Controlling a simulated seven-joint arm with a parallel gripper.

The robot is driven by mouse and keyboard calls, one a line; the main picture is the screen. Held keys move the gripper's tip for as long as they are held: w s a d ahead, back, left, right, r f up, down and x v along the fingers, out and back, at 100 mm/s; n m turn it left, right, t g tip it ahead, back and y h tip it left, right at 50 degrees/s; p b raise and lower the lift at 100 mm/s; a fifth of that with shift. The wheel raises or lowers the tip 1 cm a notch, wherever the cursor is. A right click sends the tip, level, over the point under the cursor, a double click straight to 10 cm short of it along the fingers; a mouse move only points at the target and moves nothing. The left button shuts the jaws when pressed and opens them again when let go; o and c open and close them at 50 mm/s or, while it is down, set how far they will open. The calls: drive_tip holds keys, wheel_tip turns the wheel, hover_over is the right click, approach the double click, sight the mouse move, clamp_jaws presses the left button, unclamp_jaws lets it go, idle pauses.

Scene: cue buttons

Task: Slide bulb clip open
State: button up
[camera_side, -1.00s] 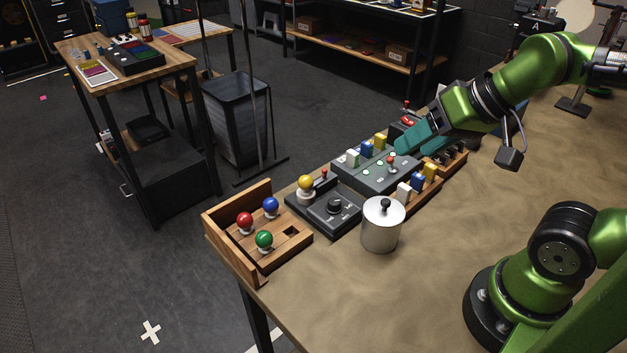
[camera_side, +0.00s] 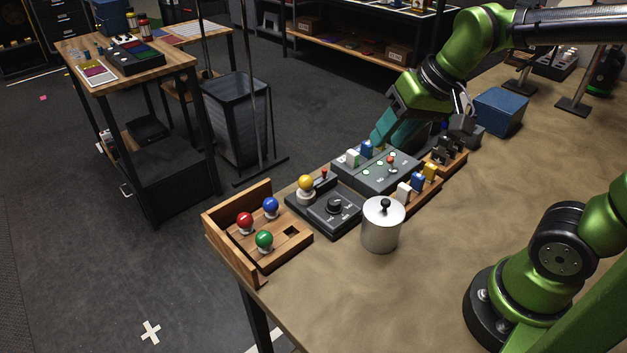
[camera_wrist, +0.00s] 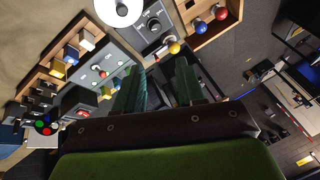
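A dark box (camera_side: 322,222) with a black knob carries a yellow bulb (camera_side: 306,183) and a small red-tipped lever (camera_side: 324,174) near it. I cannot tell which part is the clip. In the wrist view the yellow bulb (camera_wrist: 173,46) and red-tipped lever (camera_wrist: 157,58) lie beyond my fingertips. My gripper (camera_side: 385,138) has teal fingers, above the far edge of the table behind the grey button panel. In the wrist view my gripper (camera_wrist: 162,70) shows its fingers apart with nothing between them. The far yellow block is hidden in the side view.
A wooden tray (camera_side: 285,253) with red, blue and green bulbs stands at the table's left end. A metal pot (camera_side: 381,232) stands in front of the box. The grey panel (camera_side: 375,180) has colored blocks on both sides. A blue bin (camera_side: 500,110) stands far right.

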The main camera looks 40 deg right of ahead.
drive_tip(key=shift+w+d+f+m+g+h, duration=0.95)
drive_tip(key=shift+w+m+g, duration=1.5)
drive_tip(key=shift+w, duration=6.35)
wheel_tip(320, 180, down, 16)
clamp_jaws()
